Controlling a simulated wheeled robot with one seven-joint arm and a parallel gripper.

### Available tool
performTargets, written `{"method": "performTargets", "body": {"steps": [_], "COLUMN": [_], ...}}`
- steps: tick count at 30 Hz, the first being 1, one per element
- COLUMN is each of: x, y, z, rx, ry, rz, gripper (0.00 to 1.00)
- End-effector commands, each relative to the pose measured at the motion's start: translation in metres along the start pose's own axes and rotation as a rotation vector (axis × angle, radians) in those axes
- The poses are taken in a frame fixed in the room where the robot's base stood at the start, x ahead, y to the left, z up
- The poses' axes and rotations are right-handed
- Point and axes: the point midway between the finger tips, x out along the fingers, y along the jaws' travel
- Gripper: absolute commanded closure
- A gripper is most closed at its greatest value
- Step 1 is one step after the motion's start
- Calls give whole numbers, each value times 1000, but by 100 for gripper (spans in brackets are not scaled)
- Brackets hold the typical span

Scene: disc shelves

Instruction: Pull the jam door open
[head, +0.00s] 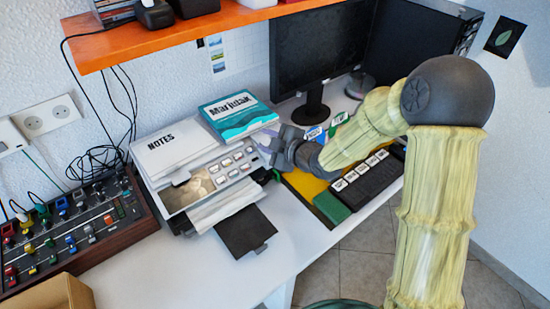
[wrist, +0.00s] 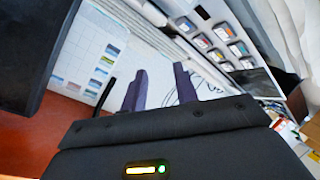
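I cannot tell for certain which panel is the jam door; no label is readable. A dark flap (head: 245,232) sticks out low at its front, beside a sheet of pale paper. My gripper (head: 266,142) is at the machine's right end, near the top. In the wrist view, its two purple fingers (wrist: 160,85) stand apart with nothing seen between them, in front of a pale surface. The buttons (wrist: 222,42) show beyond them, and contact is unclear.
A NOTES pad (head: 174,147) and a teal box (head: 238,115) lie on top of the machine. An orange shelf (head: 150,40) hangs above.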

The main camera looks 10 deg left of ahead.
Motion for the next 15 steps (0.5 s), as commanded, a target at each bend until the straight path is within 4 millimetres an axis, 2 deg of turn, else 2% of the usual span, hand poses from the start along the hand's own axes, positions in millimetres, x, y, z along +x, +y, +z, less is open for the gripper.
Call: {"method": "performTargets", "body": {"steps": [5, 10, 12, 15], "x": [-49, -138, -179, -237], "y": [5, -4, -15, -36], "z": [49, 100, 112, 118], "rx": [191, 538, 704, 959], "ry": [-279, -643, -781, -957], "rz": [-21, 20, 56, 122], "gripper": [70, 70, 70, 70]}}
